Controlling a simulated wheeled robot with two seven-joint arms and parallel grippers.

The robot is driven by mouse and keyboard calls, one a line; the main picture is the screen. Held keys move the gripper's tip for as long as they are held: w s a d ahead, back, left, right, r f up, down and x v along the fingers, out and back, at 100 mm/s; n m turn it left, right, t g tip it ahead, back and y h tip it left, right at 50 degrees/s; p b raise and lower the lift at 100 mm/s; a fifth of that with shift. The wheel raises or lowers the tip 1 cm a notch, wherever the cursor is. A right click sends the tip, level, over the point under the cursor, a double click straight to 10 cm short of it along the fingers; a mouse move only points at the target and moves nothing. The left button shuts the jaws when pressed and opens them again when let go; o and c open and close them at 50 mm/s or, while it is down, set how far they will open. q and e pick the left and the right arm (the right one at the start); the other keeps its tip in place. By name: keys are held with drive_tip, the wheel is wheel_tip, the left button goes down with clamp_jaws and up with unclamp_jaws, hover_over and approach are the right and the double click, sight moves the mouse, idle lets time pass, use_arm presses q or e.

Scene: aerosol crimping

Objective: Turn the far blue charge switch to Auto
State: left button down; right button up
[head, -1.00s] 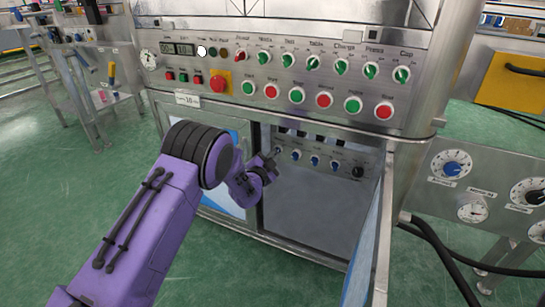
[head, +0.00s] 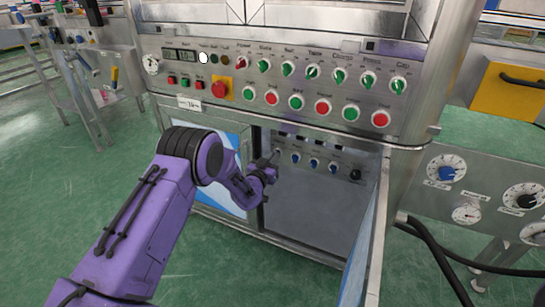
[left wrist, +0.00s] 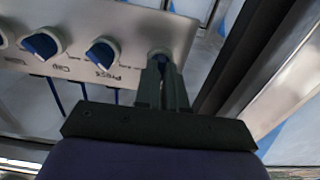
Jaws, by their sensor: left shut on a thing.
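The far blue charge switch (left wrist: 160,53) is the end knob of a row on the small panel inside the open cabinet. It is the leftmost knob in the head view (head: 277,152). My left gripper (head: 273,158) reaches into the cabinet and is at this knob. In the left wrist view its fingers (left wrist: 161,66) are shut on the switch, with a little blue showing between them. The fingers hide most of the switch, and I cannot read its label or setting. My right gripper is in neither view.
Two neighbouring blue switches (left wrist: 102,52) (left wrist: 40,44) sit beside the held one, and a black knob (head: 355,174) ends the row. The cabinet's open door (head: 366,235) stands to the right. The large panel (head: 300,45) with green and red controls is above.

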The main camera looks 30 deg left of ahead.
use_arm(q)
drive_tip(key=shift+f+n+p, duration=0.1)
drive_tip(key=shift+n+p, duration=0.45)
drive_tip(key=shift+n, duration=3.65)
drive_tip(key=c, duration=1.2)
unclamp_jaws()
drive_tip(key=shift+s, duration=0.1)
drive_tip(key=s, duration=0.3)
drive_tip(key=s+p, duration=0.1)
drive_tip(key=s, duration=0.3)
drive_tip(key=s+p, duration=0.1)
drive_tip(key=s, duration=0.2)
drive_tip(key=shift+s+d, duration=0.25)
drive_tip(key=shift+d, duration=0.05)
